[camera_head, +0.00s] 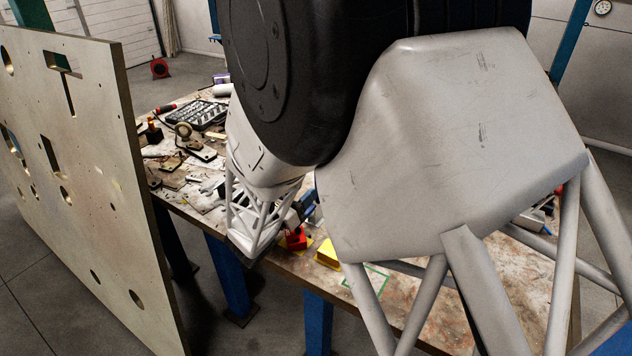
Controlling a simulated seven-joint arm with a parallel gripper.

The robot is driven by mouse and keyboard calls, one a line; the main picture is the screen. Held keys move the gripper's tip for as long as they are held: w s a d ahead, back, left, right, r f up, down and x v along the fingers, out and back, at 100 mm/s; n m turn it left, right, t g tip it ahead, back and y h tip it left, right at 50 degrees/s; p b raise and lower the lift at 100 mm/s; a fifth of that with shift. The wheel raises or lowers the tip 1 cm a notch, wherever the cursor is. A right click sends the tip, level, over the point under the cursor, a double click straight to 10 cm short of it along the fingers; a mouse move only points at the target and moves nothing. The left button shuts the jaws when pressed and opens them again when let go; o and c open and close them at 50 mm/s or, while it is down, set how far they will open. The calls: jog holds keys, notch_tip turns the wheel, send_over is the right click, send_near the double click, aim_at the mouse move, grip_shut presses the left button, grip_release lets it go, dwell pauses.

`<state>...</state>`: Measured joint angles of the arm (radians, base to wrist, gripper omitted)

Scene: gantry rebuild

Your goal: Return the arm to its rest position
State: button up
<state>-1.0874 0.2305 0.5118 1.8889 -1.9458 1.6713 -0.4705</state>
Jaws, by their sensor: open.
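My arm fills the middle and right of the head view, with a dark round joint (290,80), a pale shell (460,150) and pale struts (575,240). A narrower lattice link (258,215) of my arm hangs in front of the workbench (410,300). I cannot make out my gripper or its fingertips. Whether the arm touches anything is hidden from this angle.
A large pale plate with holes (90,200) stands at the left, near the lattice link. Tools and parts crowd the bench's far left, including a dark tray (200,115). A red block (296,238) and yellow block (328,253) lie near the front edge.

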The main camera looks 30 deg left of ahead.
jog(key=shift+w+d+r, duration=0.2)
jog(key=shift+w+d, duration=0.05)
jog(key=shift+d, duration=0.25)
jog(key=w+d+r+m+g+h, duration=0.3)
jog(key=d+m, duration=0.1)
jog(key=d, duration=0.5)
jog(key=w+d+r+m+g+h, duration=0.2)
jog(key=d+r+m+g+h, duration=0.15)
jog(key=d, duration=0.45)
jog(key=s+d+r+m+g, duration=0.15)
jog(key=d+m+g, duration=0.25)
jog(key=d, duration=0.6)
jog(key=s+d+r+m+g, duration=0.15)
jog(key=d+m+g, duration=0.25)
jog(key=d, duration=0.7)
jog(key=s+d+r+m+g+y, duration=0.25)
jog(key=s+d+m+g, duration=0.4)
jog(key=d, duration=0.65)
jog(key=s+d+r+m+t+y, duration=0.1)
jog(key=s+d+m+y, duration=0.2)
jog(key=s, duration=0.4)
jog(key=s+d+r+m+t+y, duration=0.1)
jog(key=s+d+m+t+y, duration=0.1)
jog(key=s+m+y, duration=0.3)
jog(key=shift+s+d+m, duration=0.5)
jog(key=shift+s+m, duration=1.15)
jog(key=shift+m, duration=0.15)
